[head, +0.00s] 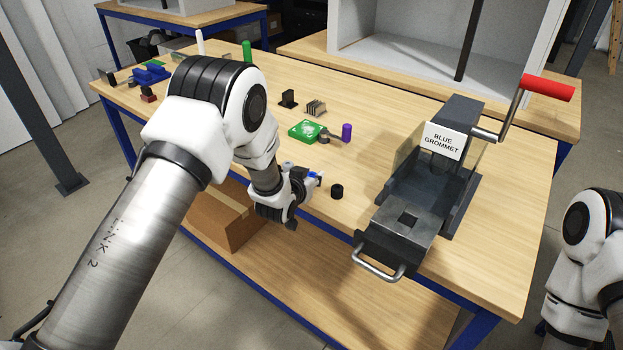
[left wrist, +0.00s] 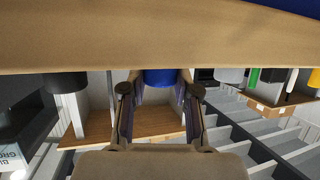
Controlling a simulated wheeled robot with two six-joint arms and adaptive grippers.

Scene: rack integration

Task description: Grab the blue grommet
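The blue grommet (left wrist: 160,77) is a short blue cylinder standing on the table, which shows upside down in the left wrist view. My left gripper (left wrist: 159,88) is open, with one finger on each side of the grommet and a visible gap at both sides. In the head view my left gripper (head: 298,192) is low over the table's front edge, and a bit of the blue grommet (head: 313,179) shows beside it, mostly hidden. My right gripper is not in view; only part of my right arm shows at the right edge.
A black cylinder (head: 337,191) stands close to the right of the gripper. A dark press (head: 405,215) with a "BLUE GROMMET" label (head: 443,141) and red handle (head: 547,88) stands further right.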

